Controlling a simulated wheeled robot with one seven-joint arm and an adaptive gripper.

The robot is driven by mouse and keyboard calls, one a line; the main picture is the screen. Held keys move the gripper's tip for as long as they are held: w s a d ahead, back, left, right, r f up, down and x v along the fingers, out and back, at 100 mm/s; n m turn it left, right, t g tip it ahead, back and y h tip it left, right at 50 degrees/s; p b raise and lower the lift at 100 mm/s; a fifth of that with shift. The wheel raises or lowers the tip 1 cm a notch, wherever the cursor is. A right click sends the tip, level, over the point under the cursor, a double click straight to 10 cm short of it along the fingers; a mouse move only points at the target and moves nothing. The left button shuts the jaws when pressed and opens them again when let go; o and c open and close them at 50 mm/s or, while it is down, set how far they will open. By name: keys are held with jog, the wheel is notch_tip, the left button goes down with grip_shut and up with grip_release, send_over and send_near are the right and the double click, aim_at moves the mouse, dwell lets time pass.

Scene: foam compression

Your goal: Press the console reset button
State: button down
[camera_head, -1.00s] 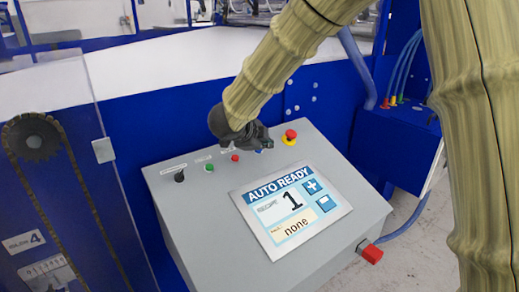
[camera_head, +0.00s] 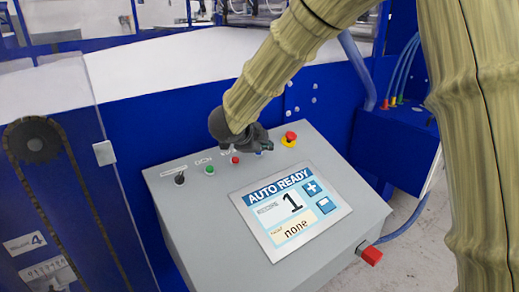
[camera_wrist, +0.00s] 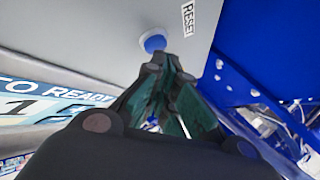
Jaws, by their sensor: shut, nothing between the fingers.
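The reset button is a blue round cap in a pale ring (camera_wrist: 154,43), next to a RESET label (camera_wrist: 188,19) in the wrist view. In the head view only a bit of blue (camera_head: 258,153) shows under my gripper. My gripper (camera_head: 268,146) is shut and empty, above the back row of buttons on the grey console (camera_head: 200,231). In the wrist view my fingertips (camera_wrist: 167,61) point at the button's lower edge, very close to it. I cannot tell whether they touch. The console screen (camera_head: 290,208) reads AUTO READY, 1 and none.
A black switch (camera_head: 179,179), a green button (camera_head: 209,170) and a red button (camera_head: 235,160) stand left of my gripper. A red emergency stop on yellow (camera_head: 289,138) is close on its right. A clear guard panel with a chain (camera_head: 60,170) stands at left.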

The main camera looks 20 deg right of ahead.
jog(key=shift+r, duration=0.15)
jog(key=shift+s+d+r+p, duration=0.15)
jog(key=shift+s+r+p, duration=0.2)
jog(key=shift+r+p, duration=0.45)
jog(key=shift+s+d+r+p, duration=0.1)
jog(key=shift+s+r+p, duration=0.4)
jog(key=shift+r, duration=0.45)
jog(key=shift+s+d+r+p, duration=0.15)
jog(key=shift+s+r+p, duration=0.1)
jog(key=shift+r+p, duration=0.55)
jog(key=shift+r, duration=0.1)
